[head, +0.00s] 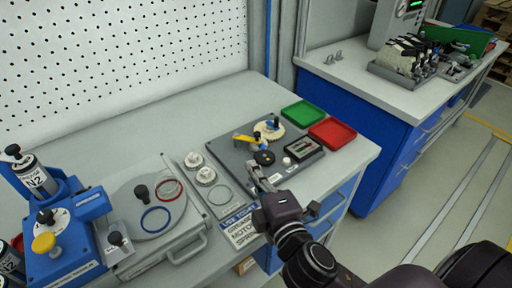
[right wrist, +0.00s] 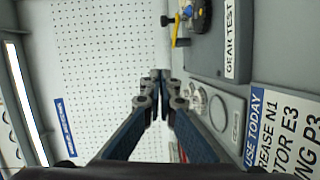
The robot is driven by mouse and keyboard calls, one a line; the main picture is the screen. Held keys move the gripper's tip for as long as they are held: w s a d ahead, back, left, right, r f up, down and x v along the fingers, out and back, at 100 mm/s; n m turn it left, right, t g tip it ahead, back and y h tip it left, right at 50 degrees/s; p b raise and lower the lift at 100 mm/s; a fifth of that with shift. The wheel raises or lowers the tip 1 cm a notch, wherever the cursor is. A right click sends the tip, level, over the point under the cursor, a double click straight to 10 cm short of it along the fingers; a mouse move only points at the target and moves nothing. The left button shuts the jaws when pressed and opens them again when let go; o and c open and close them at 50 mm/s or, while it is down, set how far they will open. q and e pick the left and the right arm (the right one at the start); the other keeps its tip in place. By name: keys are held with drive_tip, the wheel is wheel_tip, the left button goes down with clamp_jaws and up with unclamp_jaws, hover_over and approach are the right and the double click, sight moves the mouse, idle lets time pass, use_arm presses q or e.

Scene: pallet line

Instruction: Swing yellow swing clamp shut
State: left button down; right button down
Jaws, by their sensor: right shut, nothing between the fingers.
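The yellow swing clamp (head: 245,139) is a small bar on the dark grey test plate (head: 222,151), beside a round cream disc (head: 268,130) with a blue and black part on it. In the right wrist view a yellow piece that looks like the clamp (right wrist: 175,30) shows at the top, right of centre. My right gripper (head: 254,172) is shut and empty. Its tips are at the plate's near left side, in front of the clamp and apart from it in the picture. The wrist view shows the fingertips (right wrist: 160,76) together. My left gripper is out of view.
A green tray (head: 302,113) and a red tray (head: 332,132) lie right of the plate. A black round part (head: 264,157) sits close to my gripper. A grey strip with white gears (head: 207,175) lies to the left.

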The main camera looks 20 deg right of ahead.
drive_tip(key=shift+m+g+h, duration=0.3)
drive_tip(key=shift+m+h, duration=0.4)
drive_tip(key=shift+h, duration=0.1)
drive_tip(key=w, duration=0.2)
drive_tip(key=w+d+p, duration=0.1)
drive_tip(key=w, duration=0.2)
drive_tip(key=w+d, duration=0.1)
drive_tip(key=w, duration=0.2)
drive_tip(key=shift+d+f+p, duration=0.25)
drive_tip(key=shift+p, duration=0.1)
drive_tip(key=shift+w+d+f, duration=0.2)
drive_tip(key=shift+w+d, duration=0.15)
drive_tip(key=shift+d, duration=0.15)
drive_tip(key=shift+w+d+f, duration=0.15)
drive_tip(key=shift+w+d, duration=0.2)
drive_tip(key=shift+d, duration=0.15)
drive_tip(key=shift+w+d+f, duration=0.15)
drive_tip(key=shift+w+d, duration=0.2)
drive_tip(key=shift+d, duration=0.2)
